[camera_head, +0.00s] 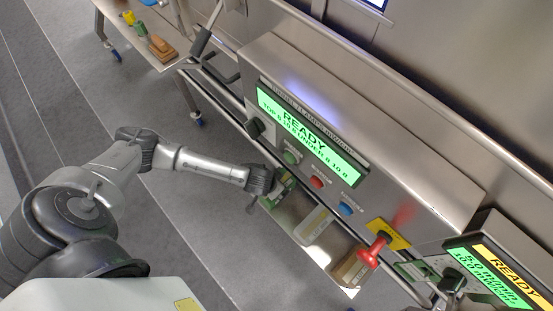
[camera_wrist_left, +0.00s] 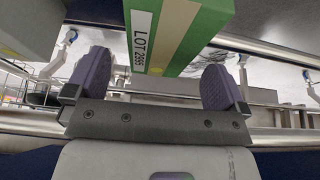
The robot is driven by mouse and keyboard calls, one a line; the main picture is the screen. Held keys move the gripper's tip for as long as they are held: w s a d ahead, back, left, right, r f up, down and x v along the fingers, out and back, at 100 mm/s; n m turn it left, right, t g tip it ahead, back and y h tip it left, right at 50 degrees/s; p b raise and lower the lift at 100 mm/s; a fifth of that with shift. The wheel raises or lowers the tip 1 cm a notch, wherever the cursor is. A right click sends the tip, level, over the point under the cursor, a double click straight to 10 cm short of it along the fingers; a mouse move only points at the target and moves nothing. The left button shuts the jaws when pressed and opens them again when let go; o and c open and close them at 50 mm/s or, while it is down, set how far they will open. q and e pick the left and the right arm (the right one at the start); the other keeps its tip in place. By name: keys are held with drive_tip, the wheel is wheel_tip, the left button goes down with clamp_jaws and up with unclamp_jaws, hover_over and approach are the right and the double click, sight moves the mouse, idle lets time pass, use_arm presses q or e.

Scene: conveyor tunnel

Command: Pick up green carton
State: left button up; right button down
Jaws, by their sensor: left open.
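The green carton (camera_head: 284,186) sits at the upper left end of a short row below the control panel in the head view, partly hidden by my left gripper (camera_head: 263,192). The pads are wide apart, and a gap shows at the left pad. I cannot tell whether the right pad touches the carton. My right gripper is not in view.
A pale carton (camera_head: 314,226) and a brown carton (camera_head: 351,270) follow in the same row. The steel housing (camera_head: 345,108) with its lit READY screen rises behind. A red mushroom button (camera_head: 374,251) juts out near the brown carton. Grey floor is clear at left.

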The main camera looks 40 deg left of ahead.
use_arm(q)
drive_tip(key=b+x, duration=0.1)
drive_tip(key=x, duration=0.1)
drive_tip(key=b+x, duration=0.1)
drive_tip(key=shift+a+f, duration=0.1)
drive_tip(key=shift+f, duration=0.35)
drive_tip(key=shift+w+f+b, duration=0.2)
drive_tip(key=shift+f+b, duration=0.25)
drive_tip(key=shift+f, duration=0.1)
drive_tip(key=shift+w+f, duration=0.1)
drive_tip(key=shift+f+p, duration=0.15)
drive_tip(key=shift+p, duration=0.15)
drive_tip(key=shift+f, duration=0.1)
drive_tip(key=shift+c, duration=0.3)
drive_tip(key=c, duration=1.2)
drive_tip(key=shift+o, duration=0.2)
